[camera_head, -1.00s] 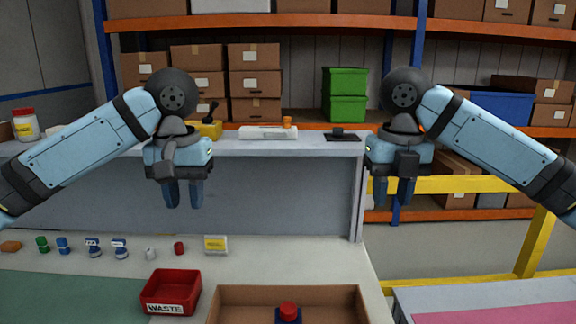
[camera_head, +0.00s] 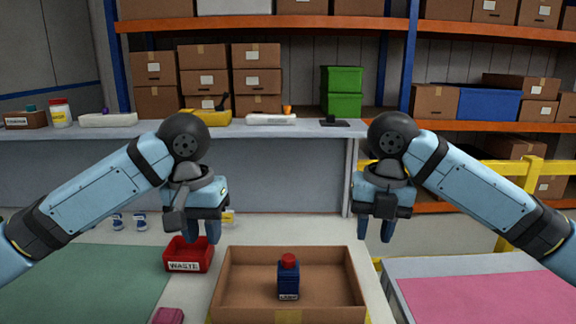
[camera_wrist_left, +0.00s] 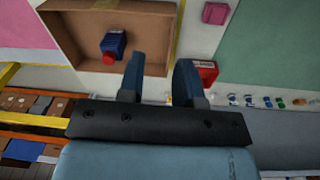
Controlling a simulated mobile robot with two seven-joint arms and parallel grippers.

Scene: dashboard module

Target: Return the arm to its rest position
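My left gripper (camera_head: 205,232) hangs with its fingers down, left of the middle of the head view. In the left wrist view its two fingers (camera_wrist_left: 158,82) are apart with nothing between them. My right gripper (camera_head: 375,231) hangs fingers down right of the middle, beyond the cardboard box's right side in the picture. Its fingers show a gap and hold nothing. Both forearms are bent inward, roughly mirroring each other.
A red waste bin (camera_head: 188,264) stands left of the box, partly behind my left gripper. A green mat (camera_head: 90,280) lies at left, a pink surface (camera_head: 490,300) at right. A raised grey shelf (camera_head: 290,165) and a yellow rail (camera_head: 530,195) lie behind.

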